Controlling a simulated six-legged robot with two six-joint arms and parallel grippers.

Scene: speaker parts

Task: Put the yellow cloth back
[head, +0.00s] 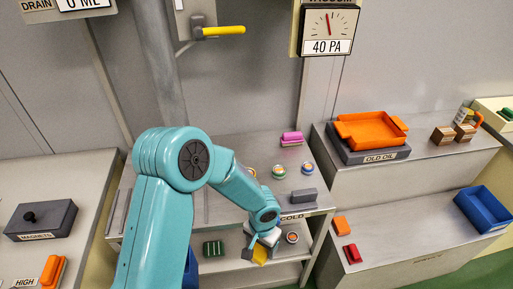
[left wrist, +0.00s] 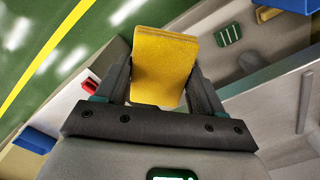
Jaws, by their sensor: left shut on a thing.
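The yellow cloth (left wrist: 163,68) is a flat yellow piece held between the two fingers of my left gripper (left wrist: 160,85) in the left wrist view. In the head view my left gripper (head: 264,243) is at the lower middle, in front of the shelf unit with the COLD label, and the yellow cloth (head: 260,255) shows just below it. The gripper is shut on the cloth. Another yellow piece (left wrist: 268,13) shows near the top right of the left wrist view, beside a blue thing. My right gripper does not show.
A green ribbed block (head: 213,248) sits on the lower shelf. Above are a pink block (head: 292,138), round tins (head: 278,171) and a grey block (head: 304,196). At right are an orange tray (head: 371,130), a blue bin (head: 484,208) and a red block (head: 352,253). A yellow-handled lever (head: 222,31) is on the wall.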

